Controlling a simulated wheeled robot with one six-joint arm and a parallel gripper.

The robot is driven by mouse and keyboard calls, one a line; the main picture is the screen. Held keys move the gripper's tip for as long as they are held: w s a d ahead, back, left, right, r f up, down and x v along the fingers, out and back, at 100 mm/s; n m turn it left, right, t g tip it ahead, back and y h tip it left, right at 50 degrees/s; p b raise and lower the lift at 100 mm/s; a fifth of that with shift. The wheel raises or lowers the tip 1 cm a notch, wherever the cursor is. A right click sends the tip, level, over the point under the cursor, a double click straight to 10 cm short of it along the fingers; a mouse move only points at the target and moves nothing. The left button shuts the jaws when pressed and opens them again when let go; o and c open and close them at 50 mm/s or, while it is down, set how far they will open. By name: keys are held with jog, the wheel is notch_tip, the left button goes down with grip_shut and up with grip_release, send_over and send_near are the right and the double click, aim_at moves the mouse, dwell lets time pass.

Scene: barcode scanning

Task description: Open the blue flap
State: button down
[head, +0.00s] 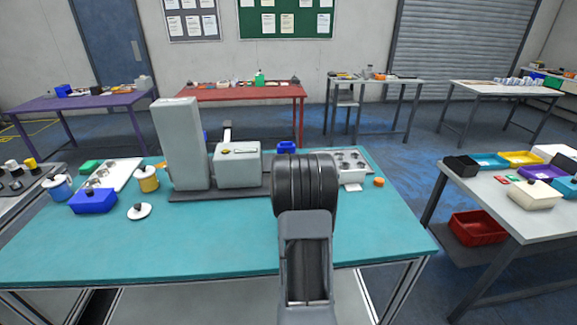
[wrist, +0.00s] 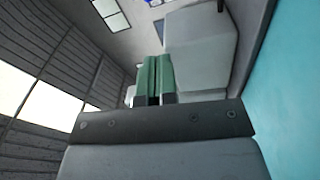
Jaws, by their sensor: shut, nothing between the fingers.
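My gripper (wrist: 158,58) shows in the wrist view with its two green fingers together and nothing between them. It is beside a pale grey block (wrist: 200,50), and I cannot tell whether they touch. In the head view my dark arm covers the gripper. A grey box (head: 237,168) with a yellowish piece on top stands by a tall grey block (head: 180,145) on a dark base. A small blue piece (head: 286,147) shows right of the grey box, behind it. I cannot tell for certain whether it is the blue flap.
The teal table (head: 200,250) is clear along its front. At its left are a blue container (head: 93,201), lidded jars (head: 147,180) and a white tray (head: 112,174). A white device (head: 350,174) and an orange disc (head: 379,182) are at the right.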

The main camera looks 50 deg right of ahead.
jog(key=w+d+n+h+p, duration=0.1)
jog(key=w+d+p, duration=0.3)
jog(key=w+d, duration=0.4)
jog(key=shift+d+r+h+p, duration=0.35)
jog(key=shift+d+h, duration=0.05)
jog(key=shift+d, duration=1.2)
jog(key=shift+w, duration=0.1)
jog(key=shift+w+t, duration=0.1)
jog(key=shift+t, duration=0.2)
